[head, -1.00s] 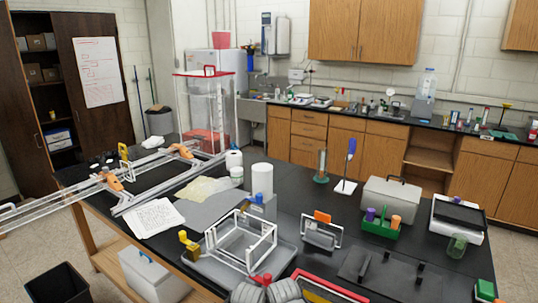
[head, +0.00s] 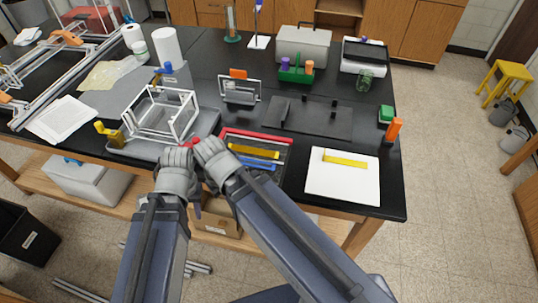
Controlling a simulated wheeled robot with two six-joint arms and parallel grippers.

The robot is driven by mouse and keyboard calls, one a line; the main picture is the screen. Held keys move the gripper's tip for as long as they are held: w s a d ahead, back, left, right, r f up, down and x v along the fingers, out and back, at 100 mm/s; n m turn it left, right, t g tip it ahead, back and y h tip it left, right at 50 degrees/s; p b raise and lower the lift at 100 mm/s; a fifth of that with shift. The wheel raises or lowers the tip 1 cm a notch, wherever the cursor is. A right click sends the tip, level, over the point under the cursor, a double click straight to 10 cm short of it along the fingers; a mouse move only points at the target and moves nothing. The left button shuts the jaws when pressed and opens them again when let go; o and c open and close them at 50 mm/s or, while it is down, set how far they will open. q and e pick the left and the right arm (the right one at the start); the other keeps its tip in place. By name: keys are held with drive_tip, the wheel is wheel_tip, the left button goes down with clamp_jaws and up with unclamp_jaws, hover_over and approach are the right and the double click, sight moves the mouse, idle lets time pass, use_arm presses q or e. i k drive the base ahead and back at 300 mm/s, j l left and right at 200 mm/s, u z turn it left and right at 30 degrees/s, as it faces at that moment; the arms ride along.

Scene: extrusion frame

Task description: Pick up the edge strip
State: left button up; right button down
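A yellow strip (head: 345,160) lies flat on a white sheet at the right front of the black bench. Another yellow strip (head: 254,151) and a blue strip (head: 259,164) lie in a red-rimmed tray (head: 257,135). I cannot tell which of these is the edge strip. My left gripper (head: 178,158) and my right gripper (head: 209,147) are side by side at the bench's front edge, left of that tray. The right one is nearer the tray. Their fingertips are too small and blurred to show whether they are open; no held strip shows.
A white bar frame (head: 160,112) stands on a grey tray just behind my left gripper. A dark mat (head: 308,118) with black parts, a green caddy (head: 296,74) and a grey case (head: 302,44) lie behind. Bare bench lies around the white sheet (head: 320,185).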

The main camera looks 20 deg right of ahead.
sight(331, 159)
drive_tip(key=k+l+z, duration=0.1)
drive_tip(key=l, duration=0.45)
drive_tip(key=k+l+z, duration=0.15)
drive_tip(key=l, duration=0.4)
drive_tip(key=k+l+z, duration=0.1)
drive_tip(key=l, duration=0.45)
drive_tip(key=l+z, duration=0.1)
drive_tip(key=l, duration=0.5)
drive_tip(key=k, duration=0.05)
